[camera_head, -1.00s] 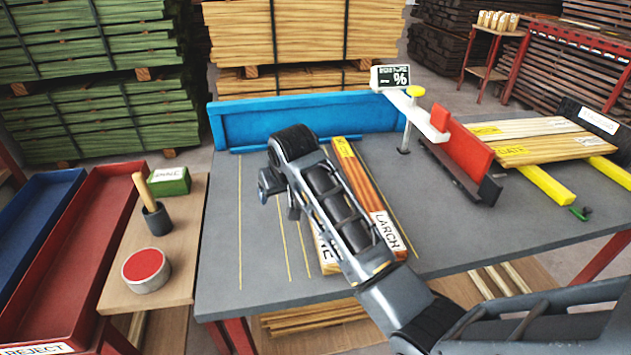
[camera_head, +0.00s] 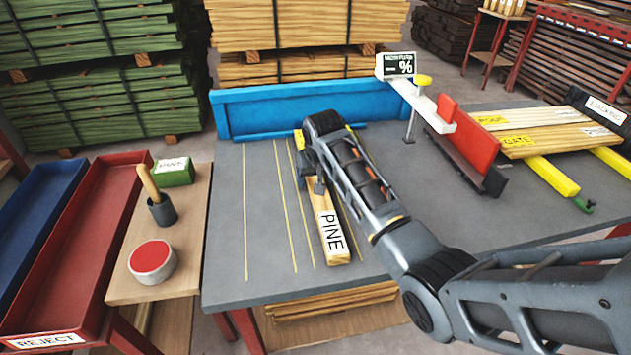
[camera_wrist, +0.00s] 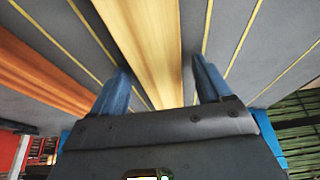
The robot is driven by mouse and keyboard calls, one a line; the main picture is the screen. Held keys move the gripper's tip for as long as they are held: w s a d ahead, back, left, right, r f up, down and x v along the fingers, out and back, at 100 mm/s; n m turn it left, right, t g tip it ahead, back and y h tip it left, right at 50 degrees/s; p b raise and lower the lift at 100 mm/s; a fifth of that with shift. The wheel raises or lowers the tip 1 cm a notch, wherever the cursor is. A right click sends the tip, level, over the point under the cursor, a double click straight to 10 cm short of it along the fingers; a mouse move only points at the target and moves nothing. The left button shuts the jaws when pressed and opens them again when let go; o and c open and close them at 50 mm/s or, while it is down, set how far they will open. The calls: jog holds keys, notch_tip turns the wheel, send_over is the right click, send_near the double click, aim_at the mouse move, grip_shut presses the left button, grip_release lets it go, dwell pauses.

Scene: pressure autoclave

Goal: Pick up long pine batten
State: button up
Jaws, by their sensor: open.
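The pine batten (camera_head: 333,238) lies lengthwise on the grey table, its near end labelled PINE, its middle partly hidden by my arm. My gripper (camera_head: 303,178) is over it in the head view. In the wrist view the pale batten (camera_wrist: 148,45) runs between the two open fingers (camera_wrist: 162,86), with a visible gap on the right side. Whether the fingertips reach down beside it, I cannot tell. The orange larch batten (camera_wrist: 45,75) lies apart to the left in the wrist view; in the head view it is mostly hidden behind my arm.
A blue fence (camera_head: 290,108) stands along the table's far edge. A moisture meter stand (camera_head: 425,105) and red block (camera_head: 468,140) are to the right. Pale boards (camera_head: 545,130) lie on yellow bars farther right. A side bench with a red tin (camera_head: 152,260) stands left.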

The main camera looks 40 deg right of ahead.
jog(key=shift+c, duration=0.4)
jog(key=c, duration=1.2)
jog(key=shift+c, duration=0.3)
jog(key=shift+r, duration=0.15)
